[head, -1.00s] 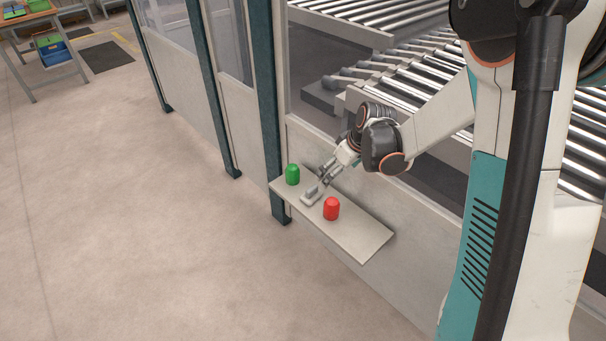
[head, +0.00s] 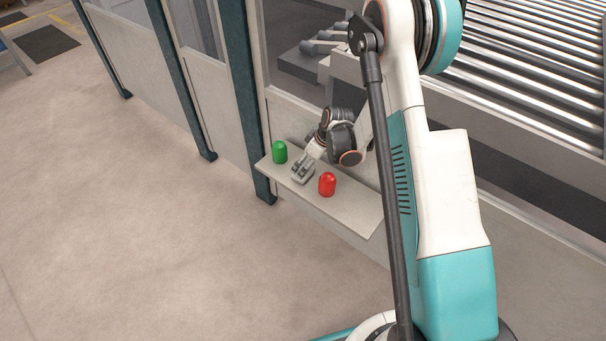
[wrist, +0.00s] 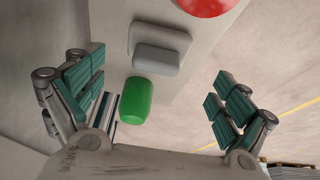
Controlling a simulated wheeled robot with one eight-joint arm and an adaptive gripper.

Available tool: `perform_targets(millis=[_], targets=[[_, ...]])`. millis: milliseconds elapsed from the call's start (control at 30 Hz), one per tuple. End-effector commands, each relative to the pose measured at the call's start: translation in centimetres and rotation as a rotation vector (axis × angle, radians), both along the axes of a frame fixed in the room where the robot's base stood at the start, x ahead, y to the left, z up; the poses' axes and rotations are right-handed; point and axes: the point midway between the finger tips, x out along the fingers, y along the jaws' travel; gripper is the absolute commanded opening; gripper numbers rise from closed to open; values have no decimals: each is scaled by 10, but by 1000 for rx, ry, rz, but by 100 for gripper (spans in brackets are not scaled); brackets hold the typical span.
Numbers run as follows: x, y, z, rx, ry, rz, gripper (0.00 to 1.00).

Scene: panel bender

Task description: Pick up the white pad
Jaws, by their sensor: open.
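The white pad (wrist: 158,40) looks light grey in the wrist view, a flat base with a raised rounded block, lying on the shelf (wrist: 113,25). In the head view, my gripper (head: 303,171) is over the middle of the shelf (head: 352,212), and I cannot clearly separate the pad from the fingers. My gripper is open and empty, its fingers wide apart at both sides of the wrist view (wrist: 160,97). The pad appears above the line between the fingertips there, apart from both.
A green capped cylinder (head: 280,152) stands on the shelf left of my gripper and shows between the fingers in the wrist view (wrist: 136,100). A red one (head: 327,184) stands close on the right. A panelled wall (head: 292,117) backs the shelf; the floor in front is clear.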

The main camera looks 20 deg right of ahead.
Motion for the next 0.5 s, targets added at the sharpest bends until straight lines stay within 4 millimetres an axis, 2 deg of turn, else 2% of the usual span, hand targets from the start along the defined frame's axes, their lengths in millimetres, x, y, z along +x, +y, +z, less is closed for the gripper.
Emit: perform_targets(millis=[267, 500], targets=[[5, 3, -15, 0, 0, 0, 94], [15, 6, -47, 0, 0, 1, 94]])
